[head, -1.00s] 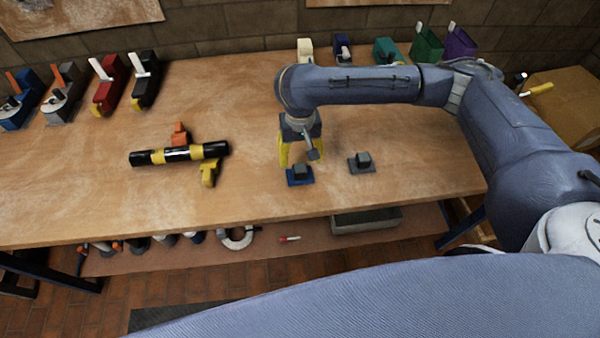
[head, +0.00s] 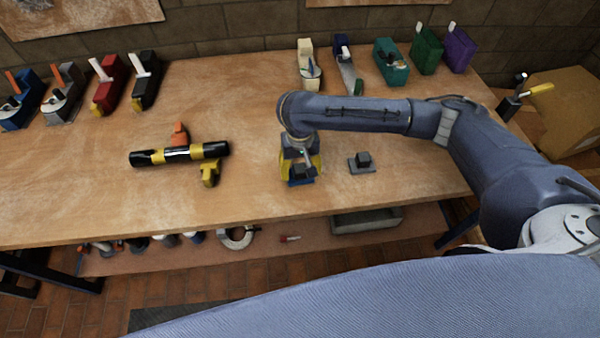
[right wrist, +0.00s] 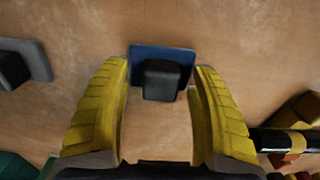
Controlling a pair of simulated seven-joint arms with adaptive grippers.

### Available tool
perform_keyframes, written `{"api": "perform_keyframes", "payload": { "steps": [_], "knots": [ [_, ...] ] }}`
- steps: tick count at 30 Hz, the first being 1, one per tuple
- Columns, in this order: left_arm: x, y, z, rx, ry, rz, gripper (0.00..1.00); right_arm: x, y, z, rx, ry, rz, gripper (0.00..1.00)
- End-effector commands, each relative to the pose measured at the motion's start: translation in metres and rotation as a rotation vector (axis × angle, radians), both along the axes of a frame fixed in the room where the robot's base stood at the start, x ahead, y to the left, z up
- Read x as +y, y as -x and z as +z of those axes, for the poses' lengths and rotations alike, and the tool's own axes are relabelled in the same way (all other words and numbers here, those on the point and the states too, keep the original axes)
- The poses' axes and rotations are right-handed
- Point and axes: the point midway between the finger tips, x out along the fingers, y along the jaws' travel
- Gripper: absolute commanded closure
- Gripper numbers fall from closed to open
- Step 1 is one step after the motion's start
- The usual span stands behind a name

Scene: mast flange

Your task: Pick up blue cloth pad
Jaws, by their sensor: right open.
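The blue cloth pad (head: 301,182) lies flat on the workbench near its front edge, with a dark grey block on top. It also shows in the right wrist view (right wrist: 140,54), between and just beyond my fingertips. My right gripper (head: 301,168) points down over the pad, its yellow fingers apart on either side of the block. In the right wrist view the gripper (right wrist: 162,75) is open, with a gap between each finger and the block. The gripper partly hides the pad in the head view. My left gripper is not in view.
A grey pad with a dark block (head: 361,163) lies close to the right. A black and yellow cylinder (head: 180,153) on supports lies to the left. Several coloured tools stand along the back. The bench between is clear.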

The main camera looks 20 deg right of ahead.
Motion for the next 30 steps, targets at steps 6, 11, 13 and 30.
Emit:
{"api": "perform_keyframes", "payload": {
  "steps": [6,11,13,30],
  "knots": [
    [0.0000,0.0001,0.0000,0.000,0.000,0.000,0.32,0.0000,-0.0001,-0.0024,0.000,0.000,-0.001,0.38],
    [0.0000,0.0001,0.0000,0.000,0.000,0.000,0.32,0.0001,-0.0001,-0.0023,0.000,0.000,0.000,0.41],
    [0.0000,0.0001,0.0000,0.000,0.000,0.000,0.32,0.0001,-0.0001,-0.0022,0.000,0.000,0.000,0.49],
    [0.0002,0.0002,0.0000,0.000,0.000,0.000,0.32,0.0000,0.0000,-0.0023,0.000,0.000,0.000,0.95]
  ]
}}
